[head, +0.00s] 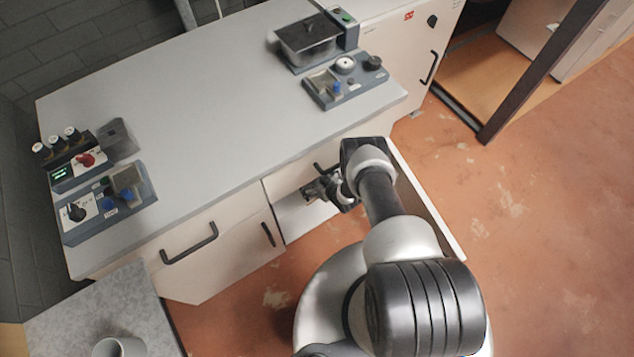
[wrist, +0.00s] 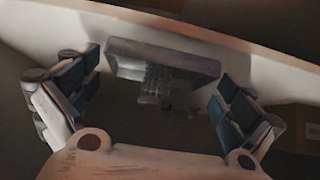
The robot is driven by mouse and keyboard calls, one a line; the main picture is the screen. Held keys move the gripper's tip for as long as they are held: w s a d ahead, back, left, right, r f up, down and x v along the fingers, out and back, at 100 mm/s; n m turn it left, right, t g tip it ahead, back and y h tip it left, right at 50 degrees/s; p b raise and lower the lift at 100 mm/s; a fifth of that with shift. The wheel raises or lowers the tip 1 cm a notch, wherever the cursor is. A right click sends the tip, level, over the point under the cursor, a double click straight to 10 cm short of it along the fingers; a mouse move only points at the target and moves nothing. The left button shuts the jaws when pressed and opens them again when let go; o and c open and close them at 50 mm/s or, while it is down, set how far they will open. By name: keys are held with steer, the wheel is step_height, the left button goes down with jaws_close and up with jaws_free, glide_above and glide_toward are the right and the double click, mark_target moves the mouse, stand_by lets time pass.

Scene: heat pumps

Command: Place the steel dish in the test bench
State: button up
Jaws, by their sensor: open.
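My gripper (head: 325,188) is open in front of the counter, at an open compartment below the worktop. In the wrist view its two dark-padded fingers (wrist: 160,82) stand wide apart. A grey slab-like object (wrist: 165,57) lies between and beyond them, not held; I cannot tell if it is the steel dish. Two groups of bench devices stand on the worktop: one at the left (head: 105,205) with knobs and blue parts, one at the right (head: 345,80) with a dark box behind it. I cannot tell which is the test bench.
The grey worktop (head: 220,110) is clear in the middle. A closed front with a black handle (head: 188,244) is left of the open compartment (head: 300,215). A white open panel (head: 428,205) stands right of my arm. A mug (head: 118,347) sits on a speckled side table (head: 85,305).

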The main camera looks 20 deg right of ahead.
steer(key=shift+r, duration=0.15)
steer(key=p+v, duration=0.5)
steer(key=v, duration=0.7)
steer(key=shift+p, duration=0.4)
